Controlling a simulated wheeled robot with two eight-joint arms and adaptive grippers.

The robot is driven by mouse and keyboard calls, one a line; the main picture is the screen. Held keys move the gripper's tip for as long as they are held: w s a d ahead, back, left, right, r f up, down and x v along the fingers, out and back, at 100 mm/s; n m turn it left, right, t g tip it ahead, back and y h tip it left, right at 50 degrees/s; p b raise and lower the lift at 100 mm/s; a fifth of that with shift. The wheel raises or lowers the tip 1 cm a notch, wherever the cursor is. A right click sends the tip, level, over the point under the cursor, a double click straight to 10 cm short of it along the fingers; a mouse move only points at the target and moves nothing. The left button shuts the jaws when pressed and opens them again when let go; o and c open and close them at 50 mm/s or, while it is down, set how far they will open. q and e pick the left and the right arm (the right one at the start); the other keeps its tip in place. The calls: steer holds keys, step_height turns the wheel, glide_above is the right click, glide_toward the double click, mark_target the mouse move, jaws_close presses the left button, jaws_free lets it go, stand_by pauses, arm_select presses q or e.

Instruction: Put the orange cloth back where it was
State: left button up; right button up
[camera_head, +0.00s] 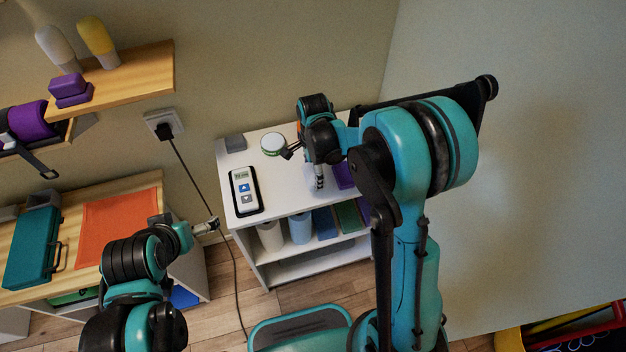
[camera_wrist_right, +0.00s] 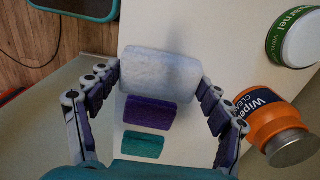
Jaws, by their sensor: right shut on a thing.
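A flat orange cloth (camera_head: 118,215) lies spread on the wooden table at the left, beside a teal case. My left gripper (camera_head: 214,225) is just right of that table; its finger gap is too small to tell. My right gripper (camera_head: 318,182) is over the white shelf unit, away from the cloth. In the wrist view the right gripper (camera_wrist_right: 160,85) has its fingers on both sides of a pale white block (camera_wrist_right: 160,70) and is shut on it. The cloth is not in the wrist view.
The white shelf unit (camera_head: 285,200) carries a remote (camera_head: 244,191), a round jar (camera_head: 273,144) and a purple block (camera_head: 343,175). An orange wipes tub (camera_wrist_right: 264,115) stands close to the right gripper. A teal case (camera_head: 32,247) and a hanging cable (camera_head: 215,205) are at left.

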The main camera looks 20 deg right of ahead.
mark_target(313, 180)
step_height(313, 180, down, 4)
steer(key=shift+f+b, duration=0.1)
steer(key=shift+b, duration=0.55)
steer(key=o, duration=1.1)
steer(key=shift+f, duration=0.1)
